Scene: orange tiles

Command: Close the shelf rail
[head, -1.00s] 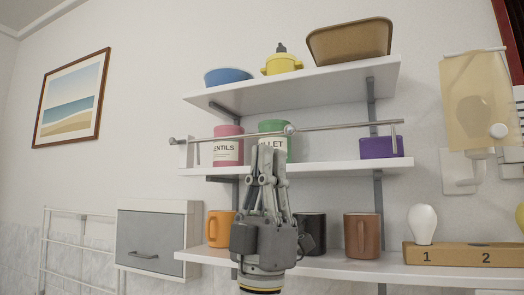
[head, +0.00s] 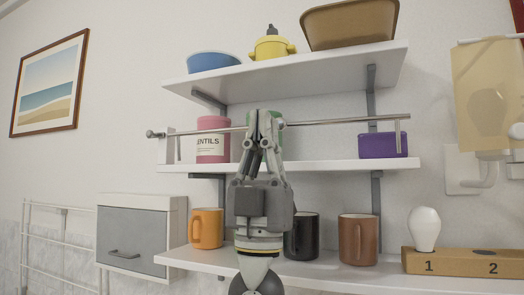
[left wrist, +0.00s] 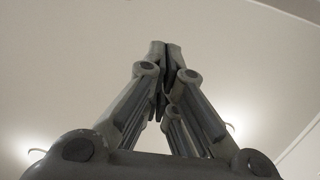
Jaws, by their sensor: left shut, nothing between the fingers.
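The shelf rail (head: 335,121) is a thin metal bar running across the front of the middle shelf (head: 330,166), tilted slightly up to the right. Its left end is by a bracket and its right end has a short downward post. My left gripper (head: 265,114) points up in front of the rail's middle, fingertips at about rail height and empty. I cannot tell if they touch the rail. In the left wrist view the fingers (left wrist: 165,48) are together against the ceiling. A pink can (head: 213,140) and a purple tub (head: 383,145) stand behind the rail. A green can is mostly hidden by my gripper.
The top shelf (head: 300,80) holds a blue bowl, a yellow pot and a brown basin. The bottom shelf (head: 205,262) holds an orange mug (head: 206,228), a black mug (head: 302,237) and a brown mug (head: 358,239). A grey cabinet (head: 140,240) hangs at the left.

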